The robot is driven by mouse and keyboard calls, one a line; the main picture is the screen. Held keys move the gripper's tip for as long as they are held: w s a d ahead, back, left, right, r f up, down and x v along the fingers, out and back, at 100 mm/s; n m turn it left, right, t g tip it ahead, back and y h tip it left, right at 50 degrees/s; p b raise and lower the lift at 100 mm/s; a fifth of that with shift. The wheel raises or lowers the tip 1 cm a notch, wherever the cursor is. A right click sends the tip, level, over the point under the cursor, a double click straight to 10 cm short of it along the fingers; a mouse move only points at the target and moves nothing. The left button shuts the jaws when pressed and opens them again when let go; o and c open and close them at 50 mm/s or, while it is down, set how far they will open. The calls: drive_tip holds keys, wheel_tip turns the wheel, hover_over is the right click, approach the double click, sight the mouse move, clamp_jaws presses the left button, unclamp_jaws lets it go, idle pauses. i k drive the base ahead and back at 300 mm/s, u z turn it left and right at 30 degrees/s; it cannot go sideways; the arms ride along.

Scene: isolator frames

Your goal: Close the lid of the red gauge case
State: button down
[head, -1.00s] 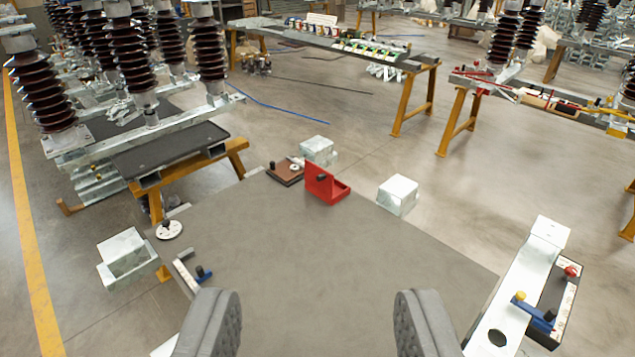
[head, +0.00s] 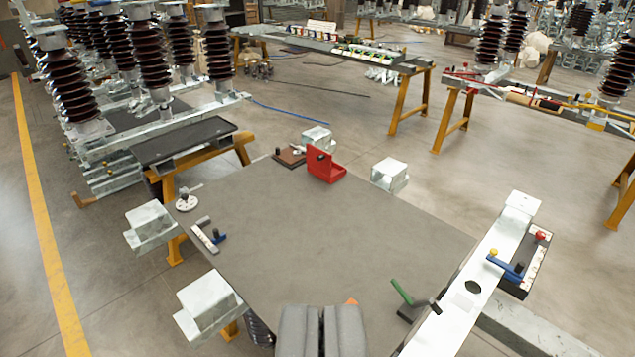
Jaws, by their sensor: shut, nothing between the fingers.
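The red gauge case (head: 328,172) stands near the far corner of the grey table (head: 290,235). Its lid (head: 318,164) is open and stands upright, with a small dark part on its face. My gripper (head: 322,312) is at the bottom centre, over the near part of the table. Its grey padded fingers are shut together and empty, well apart from the case.
A green-handled tool (head: 402,292) and a pale metal bar (head: 478,275) are at right. The table's middle is clear.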

sight(316, 161)
drive_tip(key=z, duration=0.05)
drive_tip(key=k, duration=0.55)
drive_tip(key=u, duration=0.65)
drive_tip(key=i, duration=2.1)
drive_tip(key=z, duration=0.9)
